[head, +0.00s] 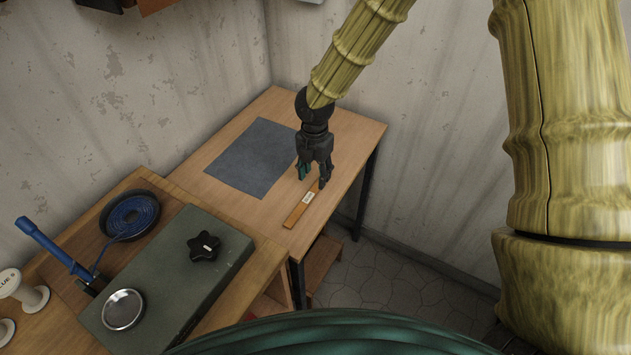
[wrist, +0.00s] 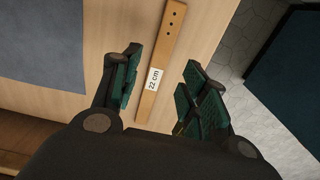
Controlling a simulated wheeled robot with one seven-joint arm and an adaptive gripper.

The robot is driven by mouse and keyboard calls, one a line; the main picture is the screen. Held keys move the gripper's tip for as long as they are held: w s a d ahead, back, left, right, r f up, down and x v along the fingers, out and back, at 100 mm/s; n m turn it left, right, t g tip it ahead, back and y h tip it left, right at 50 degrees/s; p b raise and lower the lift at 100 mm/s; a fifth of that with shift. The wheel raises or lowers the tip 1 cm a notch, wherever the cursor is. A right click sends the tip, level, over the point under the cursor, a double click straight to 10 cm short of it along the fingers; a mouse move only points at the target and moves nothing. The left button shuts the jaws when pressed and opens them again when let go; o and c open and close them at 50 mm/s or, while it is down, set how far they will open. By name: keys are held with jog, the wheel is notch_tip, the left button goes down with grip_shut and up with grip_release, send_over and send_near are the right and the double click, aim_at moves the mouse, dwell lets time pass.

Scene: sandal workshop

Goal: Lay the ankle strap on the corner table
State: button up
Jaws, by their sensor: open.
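The ankle strap (head: 294,215) is a flat tan strip with a white label. It lies on the wooden corner table (head: 345,130), near the table's right front edge. In the wrist view the strap (wrist: 167,48) shows dark holes at its far end and a "22 cm" label. My gripper (head: 312,180) is open over the strap's far end in the head view. The gripper hides part of the strap's far end in the head view.
A blue-grey mat (head: 250,160) lies on the table left of the strap. A bench at the left holds a green slab (head: 180,265), a black star knob (head: 204,246), a coiled blue strap (head: 130,215) and a round metal dish (head: 123,310). Walls close the corner behind.

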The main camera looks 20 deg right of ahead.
aim_at(315, 189)
notch_tip(315, 189, up, 8)
jog(key=shift+f+b, duration=0.25)
jog(key=shift+b, duration=0.15)
dwell(0.4)
